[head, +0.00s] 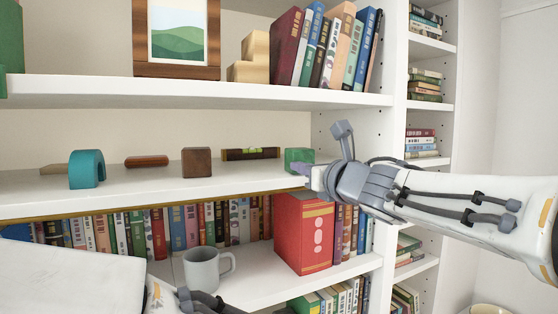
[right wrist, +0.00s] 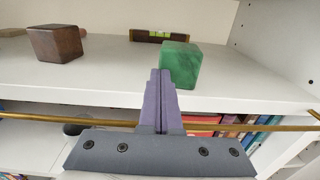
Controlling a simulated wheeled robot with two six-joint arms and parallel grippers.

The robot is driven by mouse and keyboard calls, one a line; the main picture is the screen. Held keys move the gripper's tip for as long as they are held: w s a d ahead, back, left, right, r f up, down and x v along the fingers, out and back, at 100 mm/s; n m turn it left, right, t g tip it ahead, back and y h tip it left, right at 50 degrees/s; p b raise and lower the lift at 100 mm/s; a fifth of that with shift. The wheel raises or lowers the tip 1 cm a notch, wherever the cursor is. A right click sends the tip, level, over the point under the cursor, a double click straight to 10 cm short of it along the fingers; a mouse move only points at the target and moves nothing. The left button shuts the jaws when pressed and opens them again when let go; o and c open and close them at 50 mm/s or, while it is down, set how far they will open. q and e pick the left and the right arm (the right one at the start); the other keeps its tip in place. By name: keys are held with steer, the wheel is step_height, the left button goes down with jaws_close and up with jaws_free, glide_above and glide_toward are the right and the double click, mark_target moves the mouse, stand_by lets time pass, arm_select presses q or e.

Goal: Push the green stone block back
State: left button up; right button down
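The green stone block (head: 296,156) sits on the middle shelf (head: 215,187), near its right end. In the right wrist view the block (right wrist: 181,64) stands upright near the shelf's front edge. My right gripper (head: 304,169) is in front of the block, reaching in from the right. Its purple fingers (right wrist: 160,74) are shut together with nothing between them. The fingertips overlap the block's lower left edge in the wrist view; I cannot tell if they touch it.
A spirit level (head: 250,153) lies behind and left of the block. A brown wooden cube (head: 197,162), a brown rounded piece (head: 147,161) and a teal arch (head: 87,169) stand further left. A brass rail (right wrist: 100,124) runs along the front. A grey mug (head: 203,268) stands below.

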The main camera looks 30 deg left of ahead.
mark_target(292, 174)
steer(key=shift+p+x, duration=0.65)
steer(key=shift+x, duration=1.8)
steer(key=shift+d, duration=0.1)
steer(key=shift+s+d+f+b, duration=0.1)
steer(key=shift+s+d+b, duration=0.1)
steer(key=shift+b, duration=0.1)
steer(key=shift+b+v, duration=0.6)
steer(key=shift+v, duration=0.95)
